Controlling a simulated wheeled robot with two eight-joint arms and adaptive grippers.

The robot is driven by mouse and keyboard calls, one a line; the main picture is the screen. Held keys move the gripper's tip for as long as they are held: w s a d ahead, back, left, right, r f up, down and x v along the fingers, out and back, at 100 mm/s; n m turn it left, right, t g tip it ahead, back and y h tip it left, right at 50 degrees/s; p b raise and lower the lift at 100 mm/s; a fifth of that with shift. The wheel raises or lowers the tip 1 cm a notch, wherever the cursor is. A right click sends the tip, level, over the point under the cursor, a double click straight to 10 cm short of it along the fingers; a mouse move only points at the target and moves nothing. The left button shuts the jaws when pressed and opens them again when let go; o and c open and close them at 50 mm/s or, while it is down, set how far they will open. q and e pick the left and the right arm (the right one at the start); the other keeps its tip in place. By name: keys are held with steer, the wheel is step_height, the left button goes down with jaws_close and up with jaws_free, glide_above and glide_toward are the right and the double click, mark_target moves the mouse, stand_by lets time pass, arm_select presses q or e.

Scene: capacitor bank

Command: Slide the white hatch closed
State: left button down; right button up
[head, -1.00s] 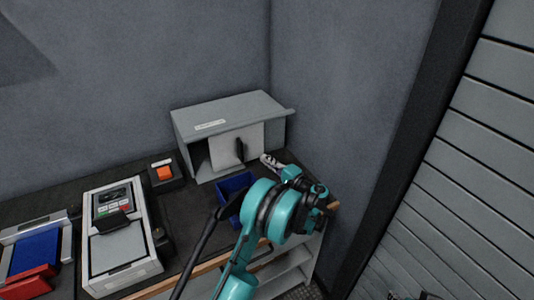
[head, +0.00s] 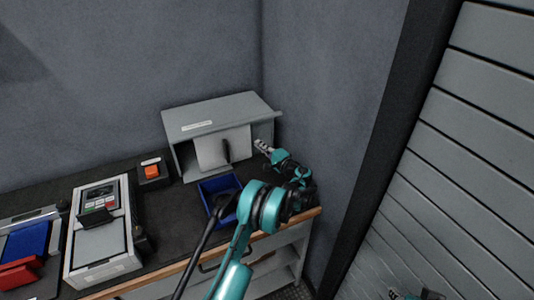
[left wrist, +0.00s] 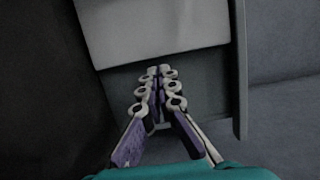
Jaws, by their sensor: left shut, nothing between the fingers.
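My left gripper (head: 262,146) is shut and empty, just right of the hatch in front of the cabinet's right part. In the left wrist view the shut fingertips (left wrist: 158,72) point at a grey strip beside the pale hatch panel (left wrist: 165,28). I cannot tell whether they touch it. Part of my right arm shows at the bottom edge; its finger state is unclear.
A blue bin (head: 219,187) stands in front of the cabinet, close to my left arm. An orange button box (head: 152,171) and a grey keypad device (head: 103,245) are to the left on the black bench. A wall stands close on the right.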

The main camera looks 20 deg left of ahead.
mark_target(234, 148)
arm_select(q)
steer(key=shift+x, duration=0.8)
steer(key=s+a, duration=0.6)
steer(key=s, duration=0.1)
steer(key=shift+s+a+b, duration=0.1)
steer(key=shift+a+b, duration=0.05)
steer(key=shift+b, duration=0.2)
steer(key=shift+s+f, duration=0.1)
